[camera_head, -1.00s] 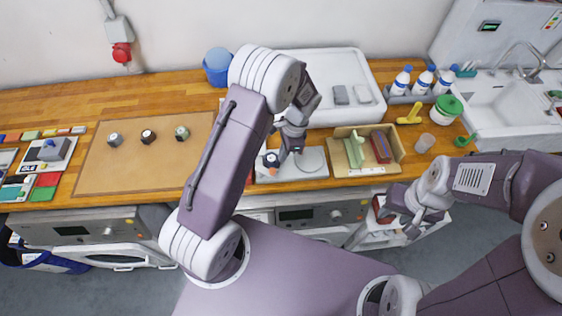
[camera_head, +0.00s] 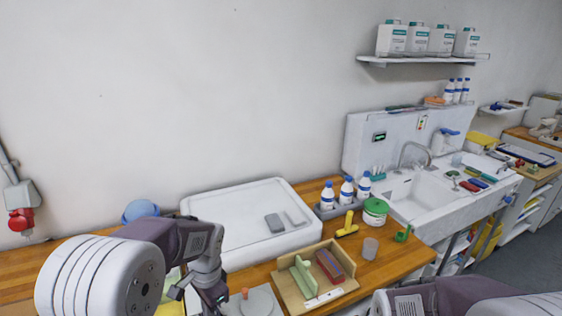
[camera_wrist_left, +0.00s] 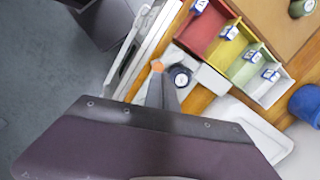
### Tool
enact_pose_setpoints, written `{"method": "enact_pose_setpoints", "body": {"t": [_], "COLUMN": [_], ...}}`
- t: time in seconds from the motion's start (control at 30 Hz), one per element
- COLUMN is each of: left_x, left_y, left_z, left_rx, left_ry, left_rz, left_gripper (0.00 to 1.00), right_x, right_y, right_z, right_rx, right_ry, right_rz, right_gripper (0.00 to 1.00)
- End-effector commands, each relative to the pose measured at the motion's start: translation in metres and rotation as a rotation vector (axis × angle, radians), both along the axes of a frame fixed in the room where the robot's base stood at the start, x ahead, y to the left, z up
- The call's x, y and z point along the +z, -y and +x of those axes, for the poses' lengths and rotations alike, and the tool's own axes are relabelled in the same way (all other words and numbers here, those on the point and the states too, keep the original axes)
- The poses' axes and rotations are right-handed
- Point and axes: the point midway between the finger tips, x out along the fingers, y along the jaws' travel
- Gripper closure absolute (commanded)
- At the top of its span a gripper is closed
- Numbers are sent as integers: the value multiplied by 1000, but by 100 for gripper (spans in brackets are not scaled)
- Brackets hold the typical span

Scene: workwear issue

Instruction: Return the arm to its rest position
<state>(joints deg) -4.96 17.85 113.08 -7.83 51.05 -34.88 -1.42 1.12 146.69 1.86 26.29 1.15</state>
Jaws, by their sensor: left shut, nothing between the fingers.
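My left arm comes in at the lower left of the head view, its elbow large in front. My left gripper (camera_head: 214,298) hangs at the bottom edge, just left of a grey round plate with a small orange knob (camera_head: 245,293). It is shut and empty; its tips are partly cut off. In the left wrist view the gripper (camera_wrist_left: 158,78) shows as a dark wedge beside a round dark-and-white item (camera_wrist_left: 180,76). My right arm (camera_head: 460,300) shows at the lower right; its gripper is out of view.
A wooden tray (camera_head: 338,291) with a green and a red block, a white basin (camera_head: 235,248) and blue-capped bottles (camera_head: 347,192) stand on the counter. A sink (camera_head: 425,195) is at right. Coloured bins (camera_wrist_left: 230,45) show in the left wrist view.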

Motion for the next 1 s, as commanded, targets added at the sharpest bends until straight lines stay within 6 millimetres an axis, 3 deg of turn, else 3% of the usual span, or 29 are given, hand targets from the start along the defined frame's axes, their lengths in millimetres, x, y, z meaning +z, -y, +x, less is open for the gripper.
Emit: {"method": "enact_pose_setpoints", "body": {"t": [0.03,0.1,0.3,0.47,1.0], "left_x": [-25,-40,-70,-71,-71], "left_y": [-3,-3,5,7,7], "left_z": [-21,-50,-110,-99,-99], "left_rx": [84,233,658,801,803], "left_ry": [25,61,106,158,156], "left_rz": [-22,-57,-126,-152,-150], "left_gripper": [100,100,100,100,100], "right_x": [-28,-40,-39,-39,-39], "right_y": [0,0,0,0,0], "right_z": [0,0,0,0,0], "right_rx": [0,0,0,0,0], "right_ry": [0,0,1,1,1], "right_rz": [0,0,0,0,0], "right_gripper": [60,60,60,60,60]}}
